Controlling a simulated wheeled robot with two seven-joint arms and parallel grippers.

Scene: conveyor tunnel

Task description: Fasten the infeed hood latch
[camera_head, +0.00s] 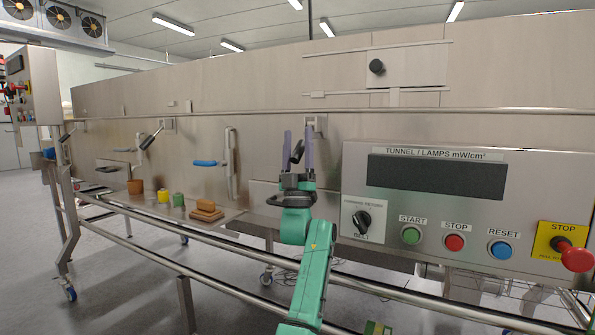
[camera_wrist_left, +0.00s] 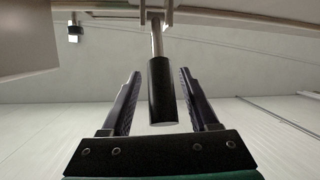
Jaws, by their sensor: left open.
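A hood latch lever with a black cylindrical grip (camera_wrist_left: 162,92) on a metal rod hangs from a bracket on the tunnel's steel side. In the wrist view the grip lies between my two open fingers, with a gap on each side. My left gripper (camera_head: 299,150) is open, fingers pointing up, just left of the control panel; it also shows in the wrist view (camera_wrist_left: 160,95). In the head view the lever's black grip (camera_head: 297,150) is partly hidden by the fingers. A similar black-handled latch (camera_head: 152,137) sits further left. My right gripper is not in view.
The control panel (camera_head: 440,180) with a belt knob, buttons and a red stop stands close on the right. A blue handle (camera_head: 205,163) is on the tunnel's side. A brown pot (camera_head: 135,187), small colored containers and brown blocks (camera_head: 206,209) rest on a ledge left.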

